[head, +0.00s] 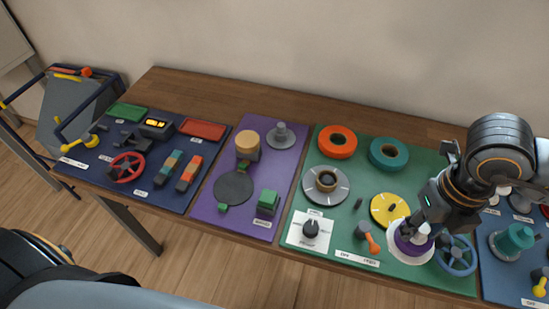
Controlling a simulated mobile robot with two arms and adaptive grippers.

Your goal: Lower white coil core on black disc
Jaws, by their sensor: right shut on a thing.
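My right gripper (417,228) comes in from the right over the right part of the green mat. It is shut on the white coil core, a pale round piece with a wide white rim (399,253) and a purple band around its middle. The gripper partly hides this piece, and I cannot tell whether it touches the mat. A flat black disc (234,188) lies on the purple mat near the middle of the table, well to the left of the gripper. My left gripper is out of view.
A yellow disc (383,211) and a blue handwheel (457,262) lie close to the held piece. An orange ring (337,141), a teal ring (388,154) and a grey disc (315,186) are farther left. A tan-topped cylinder (248,140) and green block (268,202) stand near the black disc.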

